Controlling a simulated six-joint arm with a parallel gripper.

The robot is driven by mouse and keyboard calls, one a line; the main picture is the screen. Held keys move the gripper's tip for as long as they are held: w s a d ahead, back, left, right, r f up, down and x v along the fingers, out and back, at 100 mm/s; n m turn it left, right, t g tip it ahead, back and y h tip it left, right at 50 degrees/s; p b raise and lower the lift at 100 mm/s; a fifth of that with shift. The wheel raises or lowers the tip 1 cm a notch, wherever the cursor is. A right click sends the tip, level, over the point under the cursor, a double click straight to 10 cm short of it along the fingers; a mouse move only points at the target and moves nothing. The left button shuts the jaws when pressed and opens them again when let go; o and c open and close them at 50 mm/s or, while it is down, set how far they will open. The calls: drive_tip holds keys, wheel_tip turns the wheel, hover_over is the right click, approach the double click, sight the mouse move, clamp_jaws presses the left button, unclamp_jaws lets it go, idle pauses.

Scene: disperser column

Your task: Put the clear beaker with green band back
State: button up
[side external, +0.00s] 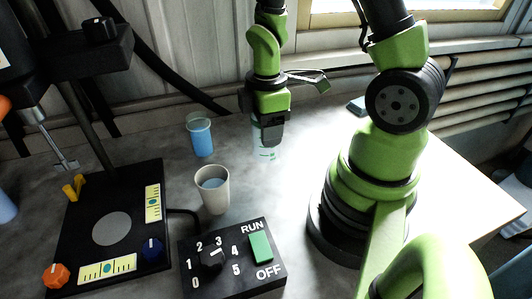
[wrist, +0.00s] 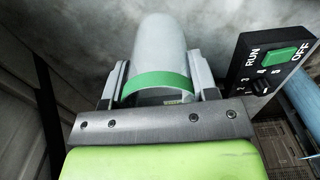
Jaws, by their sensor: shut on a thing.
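The clear beaker with the green band (side external: 266,154) is between the jaws of my gripper (side external: 270,138), at the back middle of the bench in the side view. In the wrist view the beaker (wrist: 160,48) lies between the two fingers of my gripper (wrist: 161,82), with its green band (wrist: 161,81) close to the palm. The gripper is shut on it. The beaker looks about upright in the side view. I cannot tell whether its base touches the bench. Its upper part is hidden by the gripper in the side view.
A beaker of blue liquid (side external: 201,139) stands left of my gripper. A pale cup with liquid (side external: 212,190) stands in front of it. The black control box (side external: 232,270) is at the front. The disperser stand base (side external: 112,256) is at left. Bench around the held beaker is clear.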

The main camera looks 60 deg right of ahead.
drive_tip(key=shift+f, duration=2.8)
drive_tip(key=shift+f, duration=0.1)
drive_tip(key=o, duration=1)
wheel_tip(320, 180, up, 12)
wheel_tip(320, 180, up, 9)
drive_tip(key=m+t, duration=0.4)
drive_tip(key=m, duration=0.3)
hover_over(266, 150)
drive_tip(key=a, duration=0.2)
drive_tip(key=s+a+r+m+t+y, duration=0.1)
drive_tip(key=s+a+r+m+t, duration=0.2)
drive_tip(key=s+r+m, duration=0.2)
drive_tip(key=shift+a+r+m+y, duration=0.2)
drive_tip(key=shift+m+y, duration=0.2)
drive_tip(key=shift+m, duration=0.2)
drive_tip(key=shift+d, duration=0.1)
